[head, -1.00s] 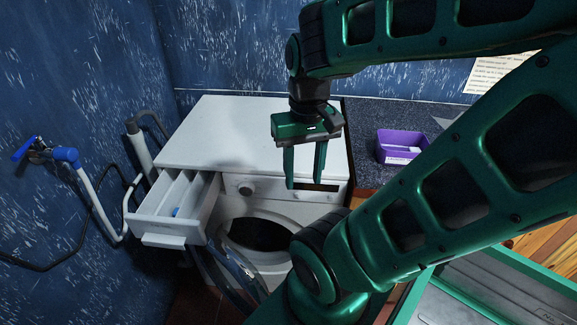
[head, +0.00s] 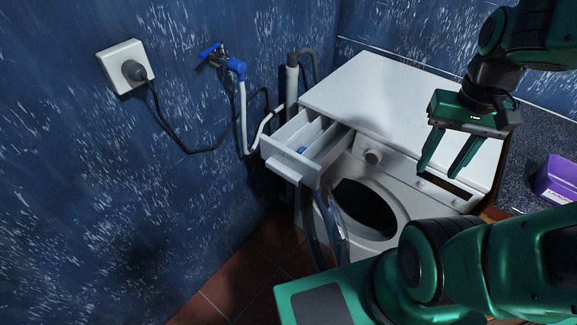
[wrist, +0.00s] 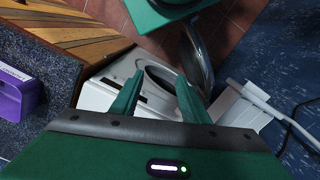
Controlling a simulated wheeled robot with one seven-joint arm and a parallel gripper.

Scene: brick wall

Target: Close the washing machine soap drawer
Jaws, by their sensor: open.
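The white washing machine (head: 375,95) stands in the corner by the blue wall. Its soap drawer (head: 290,165) is pulled out at the front left, with open compartments and a small blue spot inside. The drawer also shows in the wrist view (wrist: 232,108) at the right. My gripper (head: 441,175) is open and empty, fingers pointing down, over the right part of the machine's control panel, to the right of the drawer and apart from it. In the wrist view my two fingers (wrist: 158,92) stand apart with nothing between them.
The round door (head: 330,222) hangs open below the drawer. A socket (head: 122,66) with a plug is further left. A purple box (head: 557,178) sits on the dark counter at right.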

